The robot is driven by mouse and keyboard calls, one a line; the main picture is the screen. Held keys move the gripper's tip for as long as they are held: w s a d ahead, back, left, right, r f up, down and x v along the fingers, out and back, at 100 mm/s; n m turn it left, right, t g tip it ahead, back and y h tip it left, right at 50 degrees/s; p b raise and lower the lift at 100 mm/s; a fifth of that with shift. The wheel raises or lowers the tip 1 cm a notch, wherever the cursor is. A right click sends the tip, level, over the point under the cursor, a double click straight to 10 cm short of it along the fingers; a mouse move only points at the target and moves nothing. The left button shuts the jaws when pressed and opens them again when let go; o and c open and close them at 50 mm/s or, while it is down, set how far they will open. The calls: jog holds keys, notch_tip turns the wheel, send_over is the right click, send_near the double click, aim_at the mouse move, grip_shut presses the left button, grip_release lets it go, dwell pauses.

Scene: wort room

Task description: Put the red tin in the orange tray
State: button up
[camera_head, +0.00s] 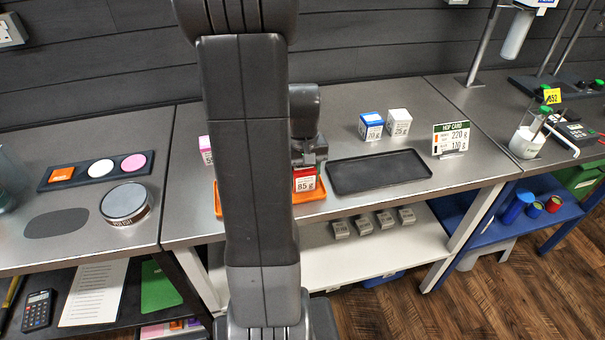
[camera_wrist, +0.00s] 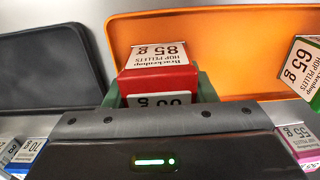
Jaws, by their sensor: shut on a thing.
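The red tin (camera_wrist: 158,82), with a white 85 g hop pellets label, is between the fingers of my gripper (camera_wrist: 160,92), which is shut on it. In the wrist view the tin overlaps the near part of the orange tray (camera_wrist: 235,40). In the head view the red tin (camera_head: 305,171) hangs below my gripper (camera_head: 306,162), in front of or over the orange tray (camera_head: 312,194). My arm hides much of that tray. Whether the tin touches the tray floor cannot be told.
A 65 g tin (camera_wrist: 304,70) shows at the orange tray's right side in the wrist view. An empty dark tray (camera_head: 380,171) lies beside the orange one. A blue tin (camera_head: 371,127), a white-grey tin (camera_head: 399,122) and a pink tin (camera_head: 206,149) stand behind; a hop card (camera_head: 451,138) is right.

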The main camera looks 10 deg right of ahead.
jog(key=shift+f, duration=0.15)
jog(key=o, duration=0.8)
jog(key=shift+c, duration=0.2)
jog(key=shift+r, duration=0.2)
notch_tip(320, 180, up, 12)
jog(key=shift+r, duration=0.1)
